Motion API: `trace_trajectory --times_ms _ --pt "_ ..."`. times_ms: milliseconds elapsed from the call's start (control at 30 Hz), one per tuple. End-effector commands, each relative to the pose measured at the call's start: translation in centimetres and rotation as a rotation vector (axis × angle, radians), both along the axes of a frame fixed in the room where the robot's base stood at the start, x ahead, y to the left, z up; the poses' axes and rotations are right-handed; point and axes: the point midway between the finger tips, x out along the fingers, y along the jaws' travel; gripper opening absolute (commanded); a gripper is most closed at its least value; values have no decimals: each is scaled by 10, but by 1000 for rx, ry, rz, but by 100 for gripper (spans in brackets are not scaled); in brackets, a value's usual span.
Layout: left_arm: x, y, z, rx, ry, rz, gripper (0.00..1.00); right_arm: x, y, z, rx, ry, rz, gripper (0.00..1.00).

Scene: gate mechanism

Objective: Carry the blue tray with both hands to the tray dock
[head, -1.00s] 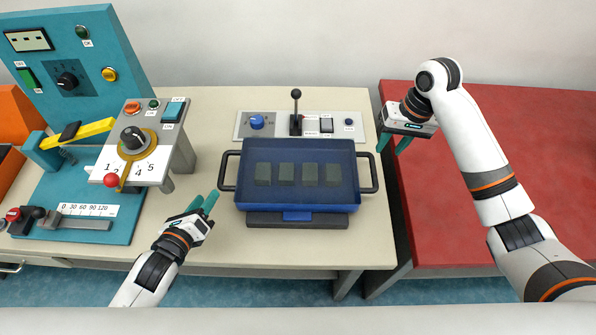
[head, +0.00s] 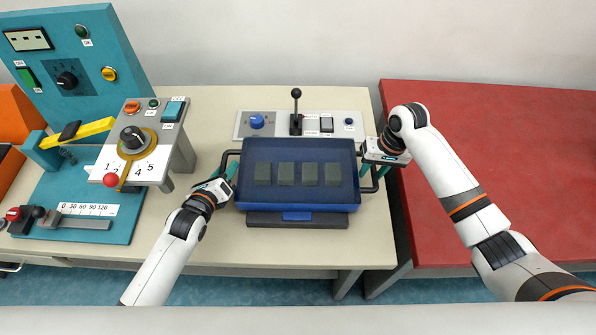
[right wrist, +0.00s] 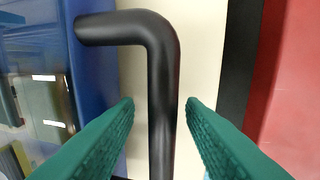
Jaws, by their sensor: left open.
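The blue tray (head: 300,200) sits in the middle of the beige table on a dark base (head: 299,219) and holds several dark grey-green blocks (head: 286,174). It has a black handle on each side. My left gripper (head: 226,172) is open at the tray's left handle (head: 224,160); I cannot tell if the handle is between its fingers. My right gripper (head: 374,173) is at the right handle. In the right wrist view the teal fingers (right wrist: 160,118) are open, with the black right handle (right wrist: 161,90) between them and a gap on both sides.
Behind the tray is a grey panel with a blue knob (head: 256,121) and an upright black lever (head: 296,110). A teal control station (head: 80,50) with a dial stand stands to the left. A red table (head: 490,150), largely clear, is to the right.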

Motion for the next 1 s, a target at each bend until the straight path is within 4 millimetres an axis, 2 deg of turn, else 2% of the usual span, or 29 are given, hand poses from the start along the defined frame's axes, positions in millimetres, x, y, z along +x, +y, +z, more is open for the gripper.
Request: trace_trajectory --times_ms 67,300,333,1000 --pt "0 0 0 0 0 0 40 0 0 0 0 0 0 36" --pt "0 0 0 0 0 1 3 0 0 0 0 0 -1 0" --pt "0 0 0 1 0 0 0 0 0 0 0 0 -1 0" --pt "-1 1 -1 5 1 -1 0 0 -1 1 -1 -1 -1 0"
